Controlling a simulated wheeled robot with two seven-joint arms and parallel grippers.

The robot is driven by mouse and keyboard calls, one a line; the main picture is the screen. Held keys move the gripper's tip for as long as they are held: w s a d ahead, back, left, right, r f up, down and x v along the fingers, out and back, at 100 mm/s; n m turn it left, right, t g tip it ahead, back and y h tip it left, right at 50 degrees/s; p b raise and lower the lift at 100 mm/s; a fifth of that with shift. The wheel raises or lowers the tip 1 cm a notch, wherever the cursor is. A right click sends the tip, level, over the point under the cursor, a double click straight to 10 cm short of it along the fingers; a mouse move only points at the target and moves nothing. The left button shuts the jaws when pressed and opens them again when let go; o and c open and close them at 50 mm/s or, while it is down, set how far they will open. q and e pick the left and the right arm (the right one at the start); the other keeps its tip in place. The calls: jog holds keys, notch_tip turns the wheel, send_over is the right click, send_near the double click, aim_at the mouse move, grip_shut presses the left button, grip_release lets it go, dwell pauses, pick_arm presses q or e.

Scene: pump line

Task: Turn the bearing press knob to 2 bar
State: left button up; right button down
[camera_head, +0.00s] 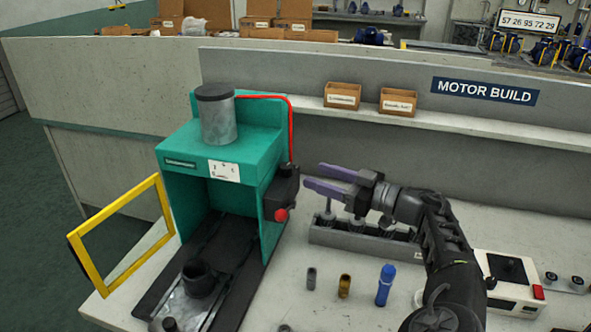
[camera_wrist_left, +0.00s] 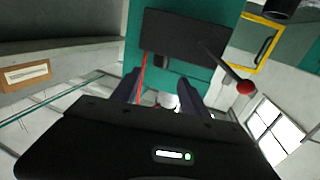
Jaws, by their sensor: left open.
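The bearing press (camera_head: 192,151) is a green housing with a grey cylinder (camera_head: 218,118) on top. A white card with small markings (camera_head: 224,171) is on its front; I cannot read a pressure. A dark box (camera_head: 281,190) with a red ball lever (camera_head: 281,215) is on its right side. My left gripper (camera_head: 314,177) is open, its purple fingers pointing left at the box, just short of it. In the left wrist view, the box (camera_wrist_left: 185,32) and red ball (camera_wrist_left: 245,87) lie beyond the fingers, and a pale round part (camera_wrist_left: 168,100) shows between them. I cannot tell whether it is the knob.
A yellow-framed guard (camera_head: 117,237) stands open at the press's left. A grey rack (camera_head: 350,238) lies below my gripper. Two small cylinders and a blue one (camera_head: 385,286) stand in front. A white box with a red switch (camera_head: 508,280) is at right.

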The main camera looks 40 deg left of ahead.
aim_at(292, 168)
pick_arm(q)
jog(key=a, duration=0.2)
jog(key=a+p, duration=0.1)
jog(key=a, duration=0.4)
jog(key=shift+s+a+p, duration=0.1)
jog(key=shift+s+p, duration=0.2)
grip_shut()
